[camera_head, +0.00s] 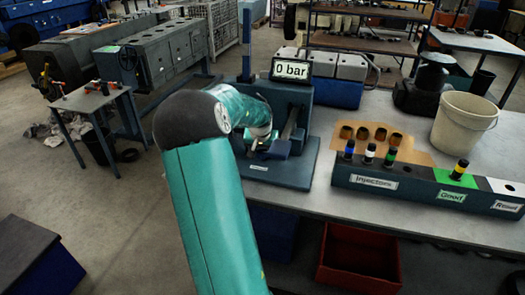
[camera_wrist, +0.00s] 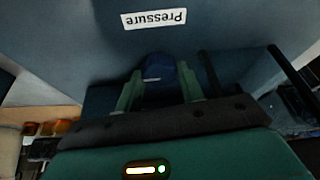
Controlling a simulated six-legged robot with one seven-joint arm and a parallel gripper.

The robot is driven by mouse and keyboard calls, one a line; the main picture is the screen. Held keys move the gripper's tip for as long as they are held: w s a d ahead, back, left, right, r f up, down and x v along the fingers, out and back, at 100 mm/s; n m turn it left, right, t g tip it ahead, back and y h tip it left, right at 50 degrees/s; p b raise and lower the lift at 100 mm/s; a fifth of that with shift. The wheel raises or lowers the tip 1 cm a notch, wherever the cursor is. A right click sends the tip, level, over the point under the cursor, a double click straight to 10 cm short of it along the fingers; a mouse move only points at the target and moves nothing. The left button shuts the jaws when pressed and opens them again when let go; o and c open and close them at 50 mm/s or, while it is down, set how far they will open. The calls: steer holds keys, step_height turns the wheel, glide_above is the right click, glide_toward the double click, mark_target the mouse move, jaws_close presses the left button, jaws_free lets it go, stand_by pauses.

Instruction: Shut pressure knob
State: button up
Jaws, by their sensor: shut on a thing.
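The pressure knob (camera_wrist: 156,67) is a dark blue rounded piece on the blue-grey test stand, near an upside-down "Pressure" label (camera_wrist: 154,18) in the wrist view. My gripper (camera_wrist: 157,85) has its two green fingers on either side of the knob and is shut on it. In the head view my teal arm reaches to the stand (camera_head: 297,174), and my gripper (camera_head: 262,146) is partly hidden by the arm there. A display (camera_head: 291,70) on the stand reads "0 bar".
Right of the stand on the bench is an injector rack (camera_head: 400,190) with several injectors and "Good" and "Reused"-like labels, partly unreadable. A white bucket (camera_head: 463,122) stands behind it. A red crate (camera_head: 358,258) is below the bench.

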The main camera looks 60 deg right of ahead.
steer(key=shift+m, duration=0.5)
steer(key=o, duration=1)
steer(key=v, duration=1.3)
steer(key=shift+w+a+r, duration=0.2)
steer(key=shift+a+r, duration=0.1)
steer(key=shift+r, duration=0.1)
